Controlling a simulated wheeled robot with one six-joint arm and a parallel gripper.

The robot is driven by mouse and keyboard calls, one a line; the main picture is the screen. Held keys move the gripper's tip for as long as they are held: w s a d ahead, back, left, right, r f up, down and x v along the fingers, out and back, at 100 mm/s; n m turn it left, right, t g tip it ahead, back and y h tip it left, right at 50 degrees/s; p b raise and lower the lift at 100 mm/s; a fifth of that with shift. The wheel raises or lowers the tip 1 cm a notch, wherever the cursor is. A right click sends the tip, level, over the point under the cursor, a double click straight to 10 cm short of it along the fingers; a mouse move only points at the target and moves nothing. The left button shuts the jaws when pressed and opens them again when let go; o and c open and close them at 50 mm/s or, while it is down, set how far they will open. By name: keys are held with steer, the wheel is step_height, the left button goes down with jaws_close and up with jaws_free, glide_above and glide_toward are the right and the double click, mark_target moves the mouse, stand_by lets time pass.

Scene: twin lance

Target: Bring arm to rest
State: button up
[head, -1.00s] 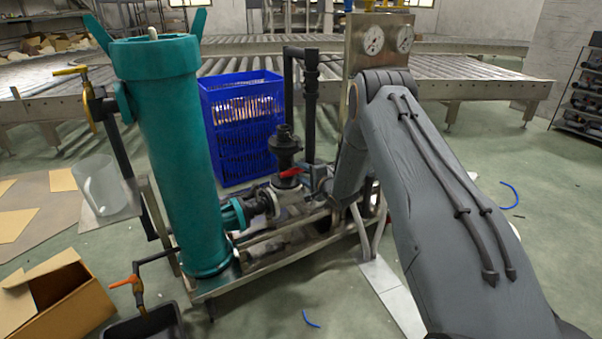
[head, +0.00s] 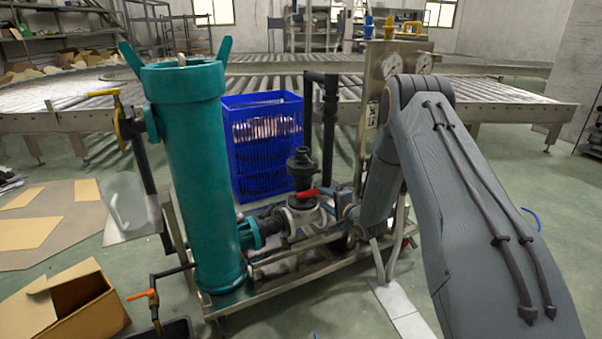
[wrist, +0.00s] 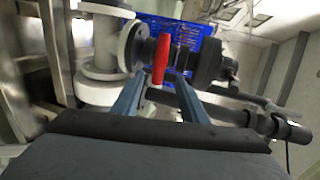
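My arm (head: 455,190), grey with dark cables, reaches forward and bends down at the elbow on the right of the head view. My gripper (wrist: 158,92) shows in the wrist view with its two blue-grey fingers apart and nothing gripped between them. A red valve handle (wrist: 160,60) lies just beyond the fingertips, in line with the gap; I cannot tell whether a finger touches it. The same red handle (head: 308,193) shows in the head view on the dark pipework. The gripper is largely hidden behind pipework and my arm in the head view.
A tall teal filter vessel (head: 194,180) stands on a metal skid left of the arm. A gauge panel (head: 385,65) rises behind the elbow. A blue crate (head: 262,150) and roller conveyors (head: 500,92) stand behind. An open cardboard box (head: 75,310) is at lower left.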

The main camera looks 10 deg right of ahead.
steer(key=s+a+r+n+g+h, duration=0.1)
steer(key=s+a+r+n+g, duration=0.1)
steer(key=a+r, duration=0.25)
steer(key=s+a+r+n+g+h, duration=0.1)
steer(key=s+a+r+n, duration=0.15)
steer(key=a, duration=0.35)
steer(key=s+a+r+n+g, duration=0.45)
steer(key=s+a, duration=0.35)
steer(key=s, duration=0.5)
steer(key=s+a+r+n+g+h, duration=0.15)
steer(key=s+n, duration=0.25)
steer(key=s, duration=0.9)
steer(key=s+a+r+n+g, duration=0.1)
steer(key=s+r+n+g, duration=0.2)
steer(key=s, duration=0.9)
steer(key=s+a+r+n+g+h, duration=0.1)
steer(key=s+r+n+g, duration=0.2)
steer(key=s, duration=1)
steer(key=d+r+m+p, duration=0.5)
steer(key=d+r+p, duration=1.2)
steer(key=r+p, duration=0.4)
steer(key=p, duration=0.4)
steer(key=shift+d+r+p, duration=0.15)
steer(key=shift+d+p, duration=0.2)
steer(key=shift+s, duration=0.1)
steer(key=shift+c, duration=0.2)
